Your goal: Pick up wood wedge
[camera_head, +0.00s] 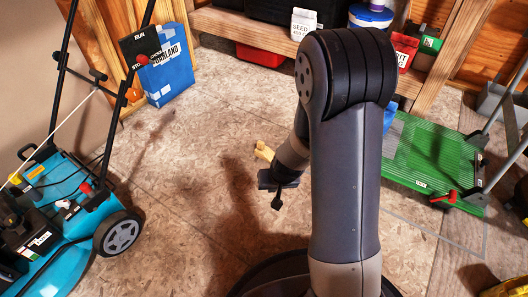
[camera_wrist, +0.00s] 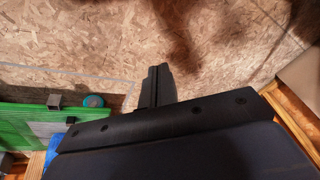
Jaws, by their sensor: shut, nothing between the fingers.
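A small pale yellow piece, which looks like the wood wedge (camera_head: 263,151), lies on the floor just behind my forearm in the head view. The arm may hide part of it. My gripper (camera_head: 277,203) hangs in front of it, nearer the camera and apart from it. In the wrist view my gripper (camera_wrist: 157,72) shows its two fingers together with nothing between them. The wedge does not show in the wrist view.
A blue mower (camera_head: 75,215) stands at the left. A green ramp-like platform (camera_head: 425,155) lies at the right.

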